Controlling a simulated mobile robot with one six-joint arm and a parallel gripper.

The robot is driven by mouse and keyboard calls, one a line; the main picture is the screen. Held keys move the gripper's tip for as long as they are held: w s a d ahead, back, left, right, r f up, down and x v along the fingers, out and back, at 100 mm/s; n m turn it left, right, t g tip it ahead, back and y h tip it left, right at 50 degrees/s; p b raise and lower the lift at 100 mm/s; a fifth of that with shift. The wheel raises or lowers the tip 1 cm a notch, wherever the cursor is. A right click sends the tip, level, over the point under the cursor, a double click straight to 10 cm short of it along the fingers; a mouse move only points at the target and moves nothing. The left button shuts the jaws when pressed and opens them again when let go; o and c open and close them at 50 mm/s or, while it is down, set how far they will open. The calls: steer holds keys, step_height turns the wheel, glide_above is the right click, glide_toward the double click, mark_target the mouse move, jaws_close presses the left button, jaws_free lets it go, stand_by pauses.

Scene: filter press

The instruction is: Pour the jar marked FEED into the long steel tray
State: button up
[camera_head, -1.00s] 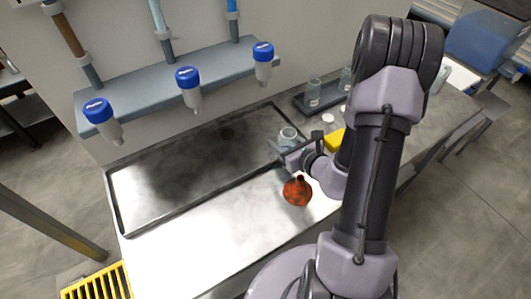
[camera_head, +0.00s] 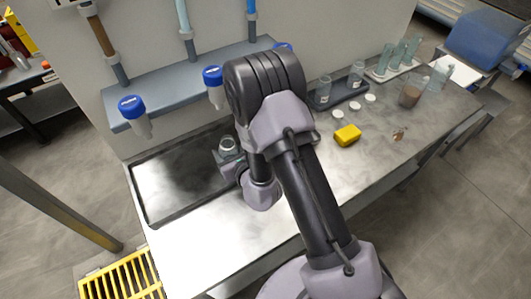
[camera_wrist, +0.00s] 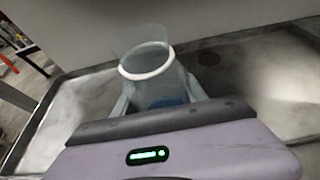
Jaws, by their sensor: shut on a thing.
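My gripper (camera_head: 229,158) is shut on a clear glass jar (camera_head: 228,146) above the long steel tray (camera_head: 166,183). In the wrist view the jar (camera_wrist: 148,75) stands beyond the gripper body, its pale round rim showing. Something blue shows low on it. No FEED mark can be read, and I cannot tell how full it is. The tray (camera_wrist: 70,105) also lies beneath and behind the jar in the wrist view, with a dark round spot on its floor. My arm hides the tray's right part in the head view.
Blue-capped bottles (camera_head: 132,108) hang from a shelf above the tray's back edge. To the right are a yellow block (camera_head: 347,135), white discs (camera_head: 338,117), a dark holder with glass jars (camera_head: 323,90) and a beaker of brown stuff (camera_head: 410,95). The front counter strip is clear.

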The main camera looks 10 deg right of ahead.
steer(key=shift+d, duration=0.1)
